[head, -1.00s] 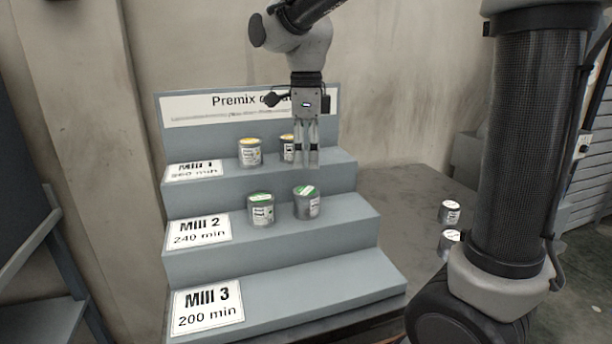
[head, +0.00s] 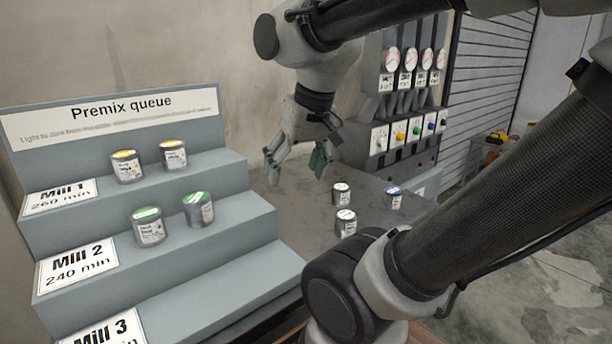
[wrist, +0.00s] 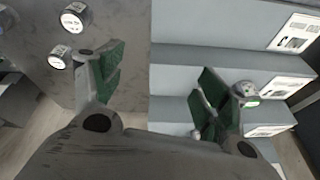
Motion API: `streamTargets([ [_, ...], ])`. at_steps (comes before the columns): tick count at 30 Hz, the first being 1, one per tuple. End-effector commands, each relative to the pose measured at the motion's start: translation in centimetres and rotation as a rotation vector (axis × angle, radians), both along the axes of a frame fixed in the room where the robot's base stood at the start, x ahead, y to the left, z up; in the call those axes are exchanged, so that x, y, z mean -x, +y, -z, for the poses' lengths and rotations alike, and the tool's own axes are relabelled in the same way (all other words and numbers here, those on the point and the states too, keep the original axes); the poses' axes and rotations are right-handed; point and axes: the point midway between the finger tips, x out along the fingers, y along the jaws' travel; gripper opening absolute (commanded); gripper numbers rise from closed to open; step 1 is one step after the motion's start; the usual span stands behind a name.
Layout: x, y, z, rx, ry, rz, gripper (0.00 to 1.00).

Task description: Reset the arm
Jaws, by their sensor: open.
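My gripper (head: 296,165) is open and empty. In the head view it hangs above the grey table, to the right of the stepped rack (head: 250,222). In the wrist view its two green-padded fingers (wrist: 155,95) are spread wide, with nothing between them but the rack's edge and the table below. My arm reaches in from the right of the head view, its elbow at the top.
Two yellow-lidded cans (head: 126,167) stand on the Mill 1 step. Two green-lidded cans (head: 148,227) stand on the Mill 2 step. The visible Mill 3 step is bare. White-lidded cans (head: 341,194) and a blue-lidded can (head: 394,198) stand on the table (head: 300,205). A dial panel (head: 405,100) stands behind.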

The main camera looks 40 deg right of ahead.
Motion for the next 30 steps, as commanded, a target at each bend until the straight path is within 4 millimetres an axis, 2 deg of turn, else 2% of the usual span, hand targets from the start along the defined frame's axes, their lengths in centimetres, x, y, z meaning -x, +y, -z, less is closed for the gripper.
streamTargets([
  [3,1.6,-0.8,0.9,0.063,-0.033,-0.142,0.75],
  [6,2.1,-1.0,1.2,0.089,-0.045,-0.199,0.75],
  [30,2.1,-1.0,1.3,0.093,-0.045,-0.211,0.75],
])
